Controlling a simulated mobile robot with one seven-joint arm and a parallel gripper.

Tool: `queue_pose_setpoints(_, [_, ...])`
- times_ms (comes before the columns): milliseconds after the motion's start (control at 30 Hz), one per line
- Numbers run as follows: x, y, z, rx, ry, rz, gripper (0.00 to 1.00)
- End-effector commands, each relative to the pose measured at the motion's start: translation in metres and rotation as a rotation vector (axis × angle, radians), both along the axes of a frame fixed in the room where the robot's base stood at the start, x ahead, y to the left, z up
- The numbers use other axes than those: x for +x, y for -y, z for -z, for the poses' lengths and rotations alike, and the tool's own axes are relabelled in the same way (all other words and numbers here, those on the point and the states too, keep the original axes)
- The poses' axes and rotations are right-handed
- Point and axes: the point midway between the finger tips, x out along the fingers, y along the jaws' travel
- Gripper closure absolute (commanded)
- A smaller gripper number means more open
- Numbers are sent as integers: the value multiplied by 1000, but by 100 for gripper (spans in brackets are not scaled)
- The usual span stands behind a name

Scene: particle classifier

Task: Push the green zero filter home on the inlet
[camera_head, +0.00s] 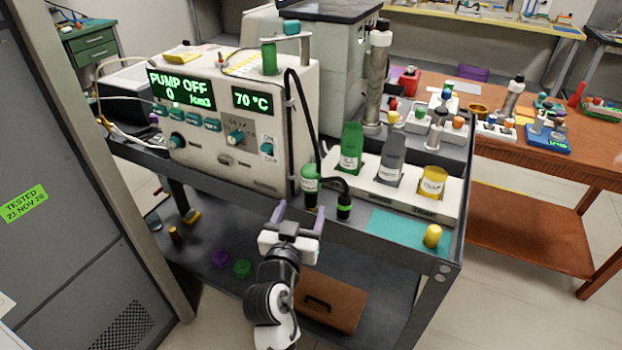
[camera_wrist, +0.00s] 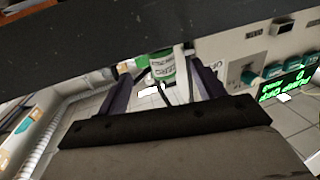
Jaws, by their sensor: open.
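A green cylinder with a white label, which looks like the zero filter (camera_head: 310,184), stands at the cart's front edge by the instrument's right corner. A black piece is under it; whether it is seated on an inlet there is unclear. My gripper (camera_head: 299,212) is open and empty, in front of the edge and close to the filter. In the wrist view the filter (camera_wrist: 162,66) shows beyond my gripper (camera_wrist: 160,76), between the two fingers in the picture, with no contact visible. A black cylinder with a green band (camera_head: 344,206) stands to its right.
The instrument (camera_head: 225,125) reads PUMP OFF, 0 /cm3 and 70 °C. A black hose (camera_head: 304,110) runs down its right side. A white rack (camera_head: 390,188) holds green, grey and yellow containers. A yellow cylinder (camera_head: 432,236) stands on a teal mat (camera_head: 390,226). The lower shelf holds a brown case (camera_head: 330,300).

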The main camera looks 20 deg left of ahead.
Motion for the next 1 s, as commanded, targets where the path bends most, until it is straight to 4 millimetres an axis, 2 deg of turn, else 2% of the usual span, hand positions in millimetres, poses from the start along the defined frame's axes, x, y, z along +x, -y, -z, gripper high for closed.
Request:
queue_pose_setpoints(100, [26,-5,-5,-1,1,1,32])
queue_pose_setpoints(233, [47,-9,-4,0,1,0,32])
queue_pose_setpoints(467, [63,-13,-3,1,1,-2,32])
queue_pose_setpoints(667, [92,-16,-11,1,1,-1,32])
queue_pose_setpoints(800, [108,-20,-7,1,2,-2,32])
queue_pose_setpoints(1000, [111,-21,-5,2,3,-3,32])
